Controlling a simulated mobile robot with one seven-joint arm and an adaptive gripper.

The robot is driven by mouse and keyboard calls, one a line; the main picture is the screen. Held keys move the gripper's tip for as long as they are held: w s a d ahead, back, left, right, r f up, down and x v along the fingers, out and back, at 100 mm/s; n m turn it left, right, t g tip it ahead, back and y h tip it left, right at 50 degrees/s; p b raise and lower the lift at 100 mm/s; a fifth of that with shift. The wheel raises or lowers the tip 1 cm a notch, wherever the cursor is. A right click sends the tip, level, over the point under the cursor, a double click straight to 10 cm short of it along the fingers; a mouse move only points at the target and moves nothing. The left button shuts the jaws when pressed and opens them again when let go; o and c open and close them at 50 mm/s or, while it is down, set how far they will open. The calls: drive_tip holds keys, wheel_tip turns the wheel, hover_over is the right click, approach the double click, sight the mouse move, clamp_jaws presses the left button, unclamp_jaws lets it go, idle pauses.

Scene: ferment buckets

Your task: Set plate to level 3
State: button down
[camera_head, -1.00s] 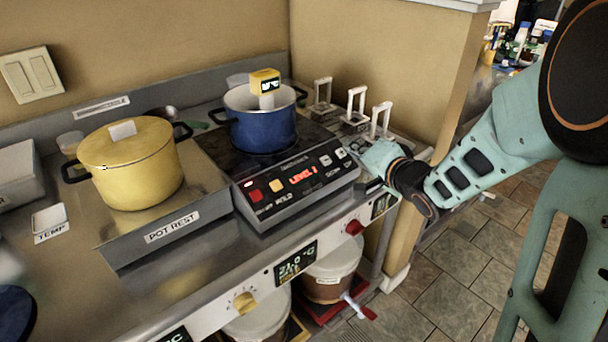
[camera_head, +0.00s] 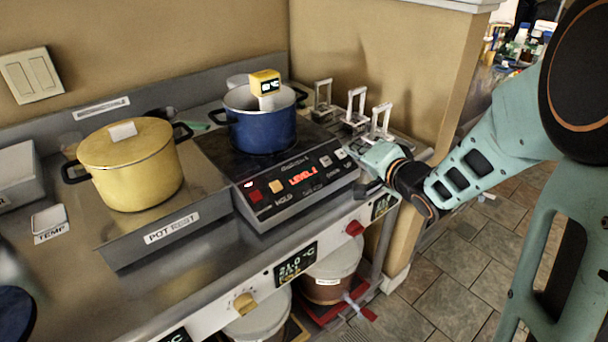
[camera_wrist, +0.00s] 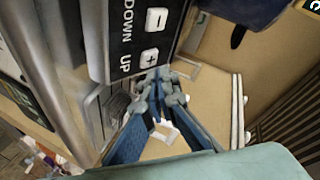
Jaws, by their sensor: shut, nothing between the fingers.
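The black hot plate (camera_head: 250,170) stands on the counter with a blue pot (camera_head: 262,130) on it. Its red display (camera_head: 303,177) appears to read LEVEL 2, slightly blurred. In the wrist view its panel shows a minus DOWN button (camera_wrist: 157,18) and a plus UP button (camera_wrist: 149,58). My gripper (camera_head: 364,186) is at the right end of the panel. In the wrist view my gripper (camera_wrist: 158,80) is shut and empty, its fingertips just beside the UP button. I cannot tell whether they touch it.
A yellow lidded pot (camera_head: 130,165) sits on the pot rest (camera_head: 172,228) to the left. Several white-handled items (camera_head: 357,105) stand behind my gripper near the wall. A red knob (camera_head: 354,228) is on the counter front below. The tiled floor (camera_head: 450,270) is open at right.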

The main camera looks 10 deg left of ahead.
drive_tip(key=shift+w+a+f, duration=0.15)
drive_tip(key=shift+f, duration=0.2)
drive_tip(key=shift+f+b, duration=0.15)
drive_tip(key=shift+b, duration=0.15)
idle(0.3)
drive_tip(key=shift+d+r+p, duration=0.2)
drive_tip(key=shift+r+p, duration=0.3)
drive_tip(key=shift+p, duration=0.2)
drive_tip(key=r+p, duration=0.2)
drive_tip(key=s+d+p, duration=0.1)
drive_tip(key=shift+r, duration=0.4)
drive_tip(key=r+p, duration=0.1)
drive_tip(key=s+d+r+p, duration=0.1)
drive_tip(key=p, duration=0.1)
drive_tip(key=shift+d+r, duration=0.1)
drive_tip(key=shift+r, duration=0.15)
